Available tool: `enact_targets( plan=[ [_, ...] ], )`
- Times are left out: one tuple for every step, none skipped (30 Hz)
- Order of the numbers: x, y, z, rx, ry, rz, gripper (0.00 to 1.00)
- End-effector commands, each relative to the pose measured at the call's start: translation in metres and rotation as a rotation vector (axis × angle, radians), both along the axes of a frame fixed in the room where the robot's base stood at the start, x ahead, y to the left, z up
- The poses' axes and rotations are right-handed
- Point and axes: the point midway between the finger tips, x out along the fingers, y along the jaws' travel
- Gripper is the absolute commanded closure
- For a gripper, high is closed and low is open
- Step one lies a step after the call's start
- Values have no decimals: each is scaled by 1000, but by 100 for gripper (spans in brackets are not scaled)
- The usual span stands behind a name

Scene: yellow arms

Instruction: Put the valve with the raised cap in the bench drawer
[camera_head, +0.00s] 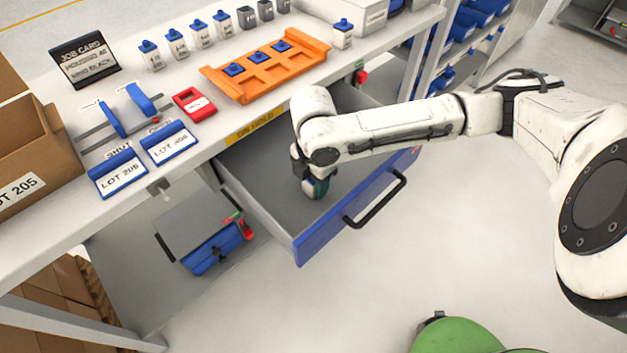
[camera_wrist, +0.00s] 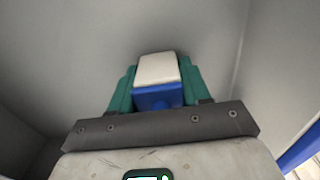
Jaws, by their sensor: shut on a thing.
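The bench drawer (camera_head: 285,185) is pulled open, with a blue front panel and a black handle. My gripper (camera_head: 318,188) points down inside it, over the grey drawer floor. In the wrist view my gripper (camera_wrist: 157,88) has its green fingers shut on a white and blue valve (camera_wrist: 157,70), with the drawer's grey walls around it. The fingers and arm hide most of the valve, so I cannot tell its cap height or whether it touches the floor. No other object shows in the drawer.
On the bench top stand several valves (camera_head: 177,43), an orange tray (camera_head: 265,70) with blue-capped pieces, a red tag (camera_head: 194,104) and blue LOT stands (camera_head: 169,144). A cardboard box (camera_head: 35,150) is at the left. A blue bin (camera_head: 212,248) sits below the bench.

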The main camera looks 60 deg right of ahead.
Motion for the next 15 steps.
enact_targets(
  plan=[
    [0,0,1,0,0,0,86],
    [0,0,1,0,0,0,86],
    [0,0,0,0,0,0,86],
    [0,0,0,0,0,0,86],
    [0,0,-1,0,0,0,86],
    [0,0,-2,0,0,0,86],
    [0,0,-3,0,0,0,86],
    [0,0,-4,0,0,0,52],
    [0,0,-3,0,0,0,48],
    [0,0,-3,0,0,0,46],
    [0,0,-3,0,0,0,43],
    [0,0,-3,0,0,0,39],
    [0,0,-3,-1,0,0,36],
    [0,0,-3,-1,0,0,33],
    [0,0,-3,-1,0,0,29]
  ],
)
